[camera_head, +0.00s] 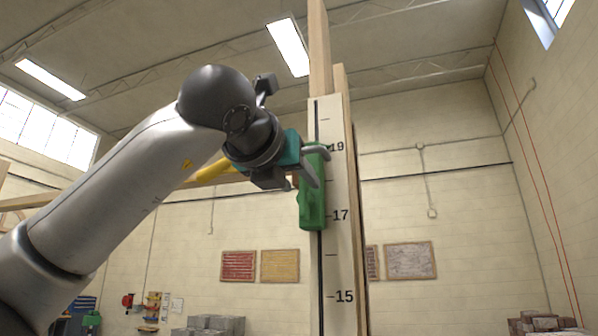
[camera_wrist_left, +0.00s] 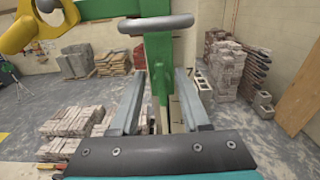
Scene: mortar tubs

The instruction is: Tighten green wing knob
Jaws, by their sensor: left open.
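A green slider block (camera_head: 312,210) sits on a tall pale board with a dark centre line and numbers. My left gripper (camera_head: 314,166) is at its upper part, with grey fingers that look open. In the left wrist view, the open fingers (camera_wrist_left: 160,105) stand on either side of a narrow green upright part (camera_wrist_left: 158,65), apparently without closing on it. A grey rounded bar (camera_wrist_left: 155,24) crosses above it. I cannot make out a separate wing knob; the gripper may hide it in the head view. My right gripper is in neither view.
The numbered board (camera_head: 336,255) stands against a wooden post (camera_head: 320,50). A yellow part (camera_head: 210,170) shows behind my left arm and at the upper left of the wrist view (camera_wrist_left: 35,30). Stacks of bricks (camera_wrist_left: 225,70) and pallets stand on the floor well beyond.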

